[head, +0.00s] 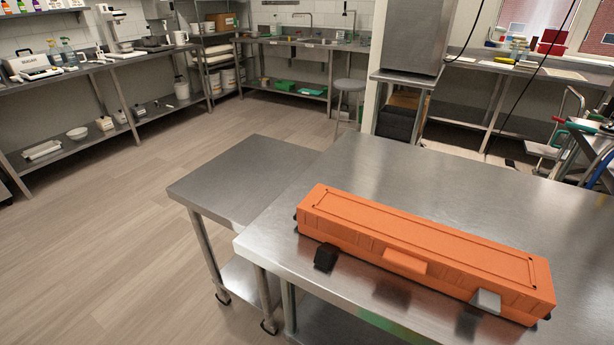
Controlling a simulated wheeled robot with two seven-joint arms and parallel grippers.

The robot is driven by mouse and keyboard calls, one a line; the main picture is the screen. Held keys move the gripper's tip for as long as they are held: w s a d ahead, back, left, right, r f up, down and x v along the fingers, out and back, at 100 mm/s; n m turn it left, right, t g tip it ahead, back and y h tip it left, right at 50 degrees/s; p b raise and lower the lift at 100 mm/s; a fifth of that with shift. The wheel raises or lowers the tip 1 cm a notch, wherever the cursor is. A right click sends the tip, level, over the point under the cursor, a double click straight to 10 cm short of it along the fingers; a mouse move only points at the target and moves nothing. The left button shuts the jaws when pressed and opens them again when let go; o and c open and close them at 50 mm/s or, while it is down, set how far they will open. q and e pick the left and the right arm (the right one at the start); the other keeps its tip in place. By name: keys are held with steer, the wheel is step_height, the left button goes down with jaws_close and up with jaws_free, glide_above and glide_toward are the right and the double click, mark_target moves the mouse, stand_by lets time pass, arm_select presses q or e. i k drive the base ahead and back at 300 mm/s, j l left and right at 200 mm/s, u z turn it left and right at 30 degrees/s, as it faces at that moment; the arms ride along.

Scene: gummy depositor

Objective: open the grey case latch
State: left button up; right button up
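A long orange case (420,248) lies on the steel table with its lid down. The grey case latch (486,301) is on its front side, near the right end, and sits up against the lid edge. A black latch (326,257) near the left end sticks outward from the front and hangs low. An orange handle (405,262) is between the two latches. Neither of my grippers shows in the head view.
The steel table (375,170) has free room behind and left of the case. A smaller steel cart (245,172) adjoins it on the left. Benches with kitchen items line the walls. A stool (349,88) stands at the back.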

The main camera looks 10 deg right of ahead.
mark_target(484, 299)
steer(key=k+l+z, duration=0.1)
steer(key=z, duration=0.3)
steer(key=l+z, duration=0.1)
steer(key=z, duration=0.3)
steer(key=k+l+z, duration=0.15)
steer(key=z, duration=0.25)
